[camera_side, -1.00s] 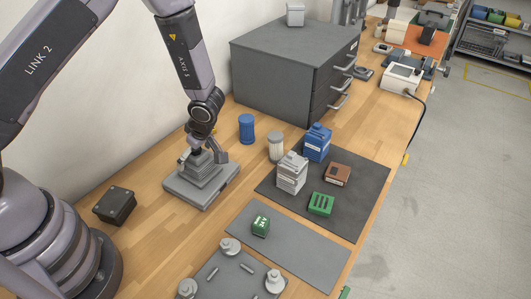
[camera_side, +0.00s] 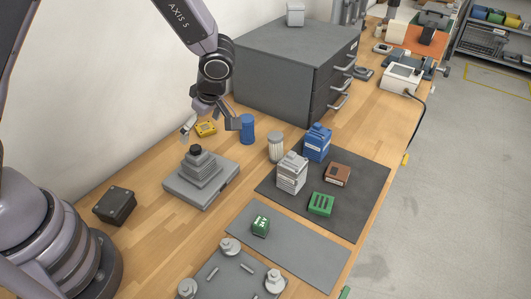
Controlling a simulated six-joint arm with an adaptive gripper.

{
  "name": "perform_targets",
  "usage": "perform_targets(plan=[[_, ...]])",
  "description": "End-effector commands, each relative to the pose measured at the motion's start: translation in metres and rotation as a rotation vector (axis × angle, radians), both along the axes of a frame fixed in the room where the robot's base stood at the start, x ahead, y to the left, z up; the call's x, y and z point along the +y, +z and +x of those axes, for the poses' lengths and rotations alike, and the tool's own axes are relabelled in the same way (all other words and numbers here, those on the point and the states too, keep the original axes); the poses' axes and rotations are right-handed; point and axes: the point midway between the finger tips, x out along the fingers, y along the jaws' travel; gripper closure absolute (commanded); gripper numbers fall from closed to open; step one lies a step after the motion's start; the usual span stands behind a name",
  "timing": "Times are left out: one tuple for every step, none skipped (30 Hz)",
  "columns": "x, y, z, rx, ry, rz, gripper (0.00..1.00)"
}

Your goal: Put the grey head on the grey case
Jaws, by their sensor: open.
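A light grey box (camera_side: 291,178), which looks like the grey case, stands upright on the dark mat. A grey top part (camera_side: 293,158) sits on it, much like the blue box beside it; I cannot tell whether this is a separate head. A stepped grey block (camera_side: 199,170) with a black top stands on a flat grey plate (camera_side: 181,187) to the left; I cannot tell whether it is the head. My gripper (camera_side: 210,129) is open and empty, raised above and behind the stepped block, its fingers spread wide and touching nothing that I can see.
A blue cylinder (camera_side: 247,130) is close to my right finger, and a yellow part (camera_side: 206,128) lies behind. A white ribbed cylinder (camera_side: 276,147), blue box (camera_side: 317,143), brown block (camera_side: 337,174) and green part (camera_side: 321,204) stand nearby. A dark drawer cabinet (camera_side: 290,75) blocks the back.

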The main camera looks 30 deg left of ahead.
Motion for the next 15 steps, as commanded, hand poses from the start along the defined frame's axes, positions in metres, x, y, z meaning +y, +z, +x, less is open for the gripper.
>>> perform_targets(plan=[[-0.001, 0.004, 0.0, -0.001, -0.003, -0.001, 0.05], [-0.001, 0.008, 0.0, 0.0, -0.008, -0.004, 0.05], [-0.001, 0.015, -0.001, 0.001, -0.02, -0.01, 0.05], [0.001, 0.022, -0.002, 0.003, -0.037, -0.016, 0.05], [0.003, 0.03, -0.003, 0.006, -0.061, -0.024, 0.05], [0.008, 0.044, -0.006, 0.012, -0.101, -0.038, 0.05], [0.012, 0.057, -0.009, 0.015, -0.14, -0.05, 0.05], [0.016, 0.071, -0.013, 0.017, -0.186, -0.064, 0.05], [0.023, 0.091, -0.021, 0.021, -0.255, -0.083, 0.05], [0.028, 0.106, -0.028, 0.025, -0.313, -0.096, 0.05], [0.033, 0.12, -0.036, 0.027, -0.376, -0.108, 0.05], [0.04, 0.139, -0.047, 0.027, -0.463, -0.121, 0.05], [0.045, 0.151, -0.057, 0.025, -0.53, -0.13, 0.05], [0.049, 0.163, -0.067, 0.024, -0.596, -0.136, 0.05], [0.054, 0.177, -0.081, 0.017, -0.688, -0.141, 0.05]])
